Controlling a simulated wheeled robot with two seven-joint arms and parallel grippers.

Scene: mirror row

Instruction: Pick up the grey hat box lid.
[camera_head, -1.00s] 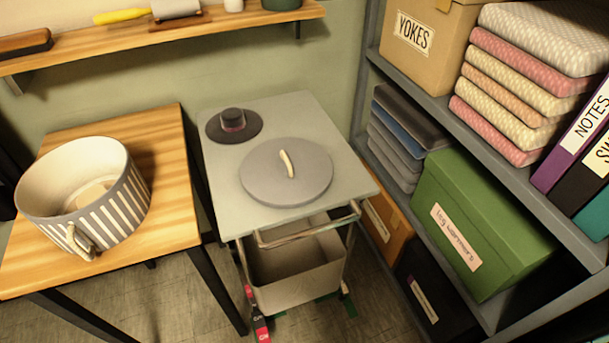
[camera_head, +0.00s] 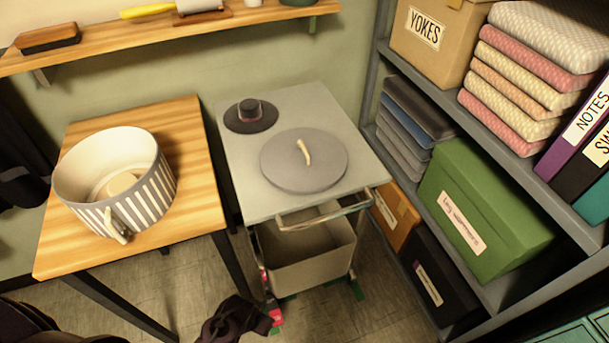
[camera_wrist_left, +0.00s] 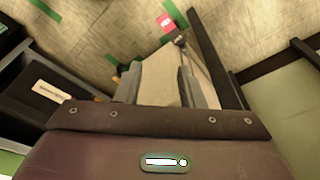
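The grey hat box lid (camera_head: 285,172) is a flat round disc with a tan handle (camera_head: 303,152) standing up at its middle. It lies on the grey top of a cart (camera_head: 237,172). The striped round hat box (camera_head: 150,201), without a lid, stands on the wooden table to the left. In the left wrist view my left gripper (camera_wrist_left: 159,90) points down with its two fingers apart, and I see nothing held between them. In the head view a dark part, which looks like my left gripper (camera_head: 230,320), is low at the bottom, well short of the lid. My right gripper is not in view.
A metal handle bar (camera_head: 325,214) runs along the cart's front, with a bin (camera_head: 310,262) below. A shelf with a green box (camera_head: 483,215) stands close on the right. The wooden table (camera_head: 195,135) is left.

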